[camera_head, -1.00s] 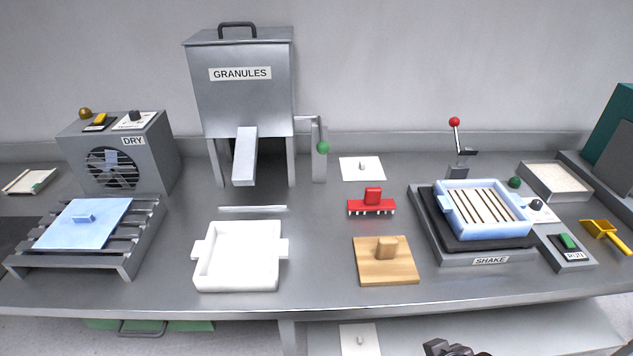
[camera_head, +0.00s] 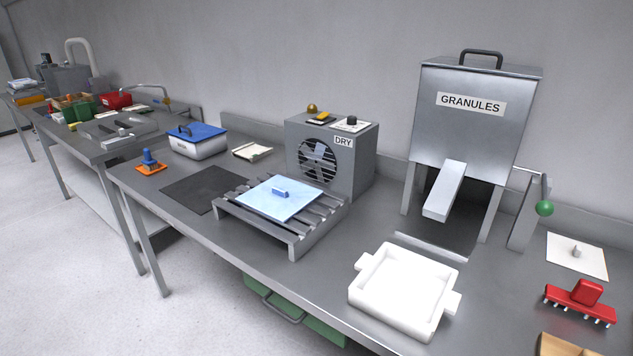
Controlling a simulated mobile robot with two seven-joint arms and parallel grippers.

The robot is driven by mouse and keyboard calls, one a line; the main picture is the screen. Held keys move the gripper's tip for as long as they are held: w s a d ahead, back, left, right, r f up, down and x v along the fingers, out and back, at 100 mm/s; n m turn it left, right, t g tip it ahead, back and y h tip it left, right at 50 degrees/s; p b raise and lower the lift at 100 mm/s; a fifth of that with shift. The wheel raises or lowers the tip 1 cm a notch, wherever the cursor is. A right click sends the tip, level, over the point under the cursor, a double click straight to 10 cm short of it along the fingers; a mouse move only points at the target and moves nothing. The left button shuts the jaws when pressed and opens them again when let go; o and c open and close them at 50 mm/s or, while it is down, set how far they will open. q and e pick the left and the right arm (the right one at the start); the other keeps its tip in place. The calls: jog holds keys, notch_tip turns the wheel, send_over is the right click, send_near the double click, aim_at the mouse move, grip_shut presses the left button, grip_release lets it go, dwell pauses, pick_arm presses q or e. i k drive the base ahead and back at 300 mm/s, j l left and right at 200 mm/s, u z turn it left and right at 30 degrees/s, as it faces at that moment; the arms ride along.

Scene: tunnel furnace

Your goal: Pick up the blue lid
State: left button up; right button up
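A light blue flat square lid (camera_head: 262,203) with a small block handle lies on the slatted metal rack (camera_head: 293,243) in front of the DRY fan unit. Further left, a white box (camera_head: 200,148) carries a darker blue cover (camera_head: 190,130) with a dark handle. Which of these two is meant by the blue lid, I cannot tell from the picture. Neither of my grippers shows in the head view now.
The DRY unit (camera_head: 362,160) stands behind the rack. A white square tray (camera_head: 358,291) and the GRANULES hopper (camera_head: 472,135) are to the right. A dark mat (camera_head: 200,188) and orange-based blue tool (camera_head: 150,164) lie left. A second cluttered table is further left.

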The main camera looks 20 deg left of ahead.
aim_at(279, 198)
jog(key=l+z, duration=0.1)
jog(key=z, duration=0.4)
jog(key=l+z, duration=0.1)
jog(key=z, duration=0.35)
jog(key=i+l+z, duration=0.1)
jog(key=z, duration=0.4)
jog(key=u, duration=2.5)
jog(key=j+u, duration=0.15)
jog(key=j, duration=0.15)
